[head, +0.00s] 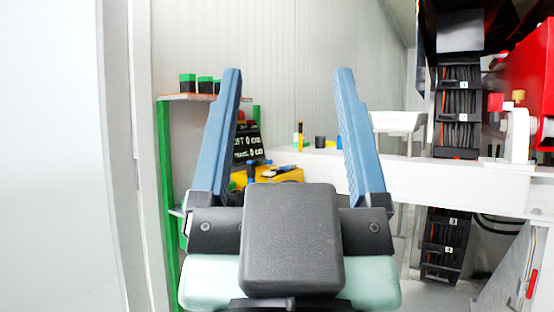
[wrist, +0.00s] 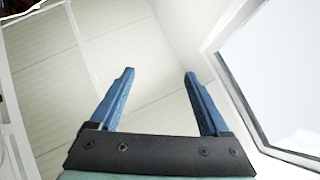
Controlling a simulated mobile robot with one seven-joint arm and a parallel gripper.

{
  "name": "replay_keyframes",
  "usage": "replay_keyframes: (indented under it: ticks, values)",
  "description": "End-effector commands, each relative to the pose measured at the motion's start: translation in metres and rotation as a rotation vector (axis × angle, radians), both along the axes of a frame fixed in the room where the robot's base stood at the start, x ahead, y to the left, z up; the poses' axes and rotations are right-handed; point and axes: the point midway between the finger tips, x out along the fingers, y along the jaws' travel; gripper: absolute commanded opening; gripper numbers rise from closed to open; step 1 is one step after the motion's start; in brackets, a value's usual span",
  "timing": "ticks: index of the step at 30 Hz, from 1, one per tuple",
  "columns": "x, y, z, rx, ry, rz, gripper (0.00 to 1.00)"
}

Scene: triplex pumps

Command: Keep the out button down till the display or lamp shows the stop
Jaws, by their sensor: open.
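My gripper (head: 288,112) is open and empty, its two blue fingers pointing up in the head view. It also shows open in the wrist view (wrist: 158,85), against pale wall panels. A black display (head: 249,146) with white characters stands behind the left finger, partly hidden by it; I cannot read it fully. A yellow box (head: 262,178) with small dark and blue parts on it sits below the display, partly hidden by my gripper. I cannot make out which part is the out button. No gripper finger visibly touches the box or the display.
A green-framed shelf (head: 165,150) with black and green containers (head: 188,84) stands at left. A white beam (head: 440,182) crosses to the right, with small items on the bench behind. Red machinery (head: 535,80) is at far right. A pale wall edge (head: 118,150) is close at left.

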Motion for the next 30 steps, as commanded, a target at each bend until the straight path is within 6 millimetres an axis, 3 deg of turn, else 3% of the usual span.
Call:
replay_keyframes:
  ticks: [8, 21, 30]
  values:
    - [0.0001, 0.0001, -0.0001, 0.000, 0.000, 0.000, 0.80]
    - [0.0000, 0.0003, 0.0000, 0.000, 0.000, 0.001, 0.01]
    - [0.0000, 0.0003, 0.0000, 0.000, 0.000, 0.001, 0.00]
